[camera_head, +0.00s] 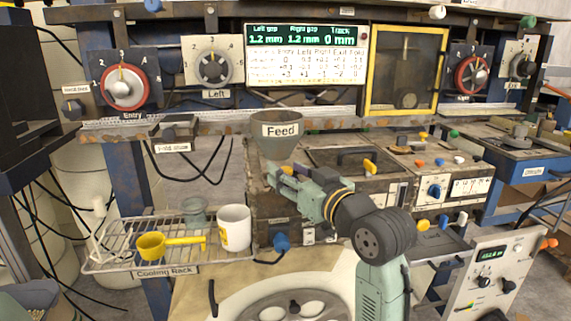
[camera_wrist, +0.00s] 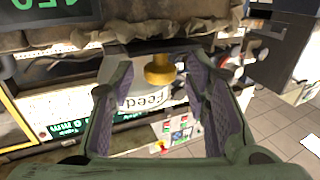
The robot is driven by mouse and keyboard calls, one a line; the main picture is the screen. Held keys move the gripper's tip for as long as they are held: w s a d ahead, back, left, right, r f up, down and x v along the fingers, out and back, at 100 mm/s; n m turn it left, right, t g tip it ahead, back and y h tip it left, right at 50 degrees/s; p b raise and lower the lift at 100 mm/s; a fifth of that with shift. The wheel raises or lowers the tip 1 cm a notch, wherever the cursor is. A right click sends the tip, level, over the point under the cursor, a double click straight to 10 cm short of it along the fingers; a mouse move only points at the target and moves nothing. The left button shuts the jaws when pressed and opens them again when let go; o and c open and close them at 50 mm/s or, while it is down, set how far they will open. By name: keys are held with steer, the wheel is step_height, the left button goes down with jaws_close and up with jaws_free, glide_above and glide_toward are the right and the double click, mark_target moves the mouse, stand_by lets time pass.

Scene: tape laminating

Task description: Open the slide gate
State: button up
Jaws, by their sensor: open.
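A grey funnel-shaped hopper labelled Feed (camera_head: 281,131) stands in the middle of the head view. It also shows upside down in the wrist view, with its Feed label (camera_wrist: 147,100). A yellow-gold knob (camera_wrist: 160,70) by the hopper appears between my fingers in the wrist view. It may be the slide gate's handle. The gate plate itself cannot be made out. My gripper (camera_head: 277,175) is just below the hopper in the head view. In the wrist view my gripper (camera_wrist: 157,66) is open, with a finger on each side of the knob. I cannot tell whether they touch it.
A wire cooling rack (camera_head: 125,262) with a yellow scoop (camera_head: 170,243) and a white mug (camera_head: 234,228) is at the left. A box with a dark handle (camera_head: 360,156) stands right of the hopper. A round plate (camera_head: 285,305) is in front.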

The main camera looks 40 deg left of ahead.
steer(key=shift+x, duration=0.8)
steer(key=shift+c, duration=0.4)
jaws_close()
